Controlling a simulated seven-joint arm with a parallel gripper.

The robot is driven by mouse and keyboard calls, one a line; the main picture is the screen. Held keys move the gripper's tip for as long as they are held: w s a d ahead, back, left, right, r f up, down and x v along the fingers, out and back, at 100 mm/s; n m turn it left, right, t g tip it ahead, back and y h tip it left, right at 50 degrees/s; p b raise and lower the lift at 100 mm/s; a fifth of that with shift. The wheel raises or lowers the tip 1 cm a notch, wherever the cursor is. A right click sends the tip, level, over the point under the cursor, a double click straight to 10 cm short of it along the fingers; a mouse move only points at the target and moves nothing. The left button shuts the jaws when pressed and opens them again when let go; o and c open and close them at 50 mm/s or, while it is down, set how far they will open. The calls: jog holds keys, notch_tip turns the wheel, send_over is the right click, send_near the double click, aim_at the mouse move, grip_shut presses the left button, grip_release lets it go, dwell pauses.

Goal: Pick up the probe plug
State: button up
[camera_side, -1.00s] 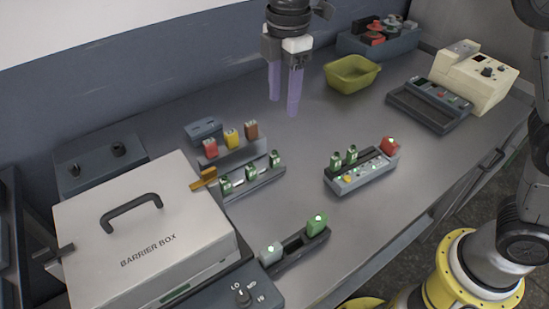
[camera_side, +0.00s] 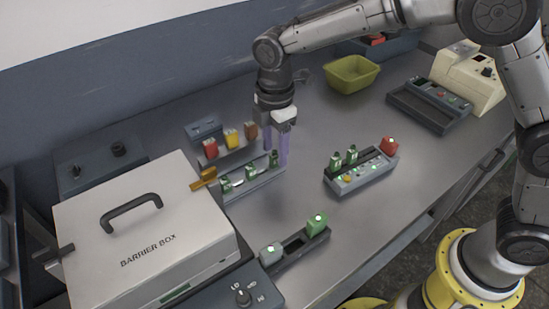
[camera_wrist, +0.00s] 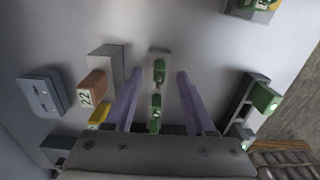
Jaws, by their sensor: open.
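No label marks which item is the probe plug. Green plugs stand upright in a low grey rack (camera_side: 257,187) beside the barrier box; the far-end green plug (camera_side: 273,158) is at my gripper (camera_side: 276,157). My gripper points down and is open, its two pale purple fingers around or just above that plug. In the wrist view, this green plug (camera_wrist: 158,72) lies between the fingertips, and another green plug (camera_wrist: 155,101) is nearer the palm. I cannot tell whether the fingers touch the plug. The jaws hold nothing.
A stand with red, yellow and brown blocks (camera_side: 251,130) is close behind the rack. The barrier box (camera_side: 145,235) is at left. A lit console (camera_side: 362,177) is at right, and a two-plug holder (camera_side: 295,243) is in front. The table between is clear.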

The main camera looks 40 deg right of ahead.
jog(key=shift+f, duration=1.25)
grip_shut()
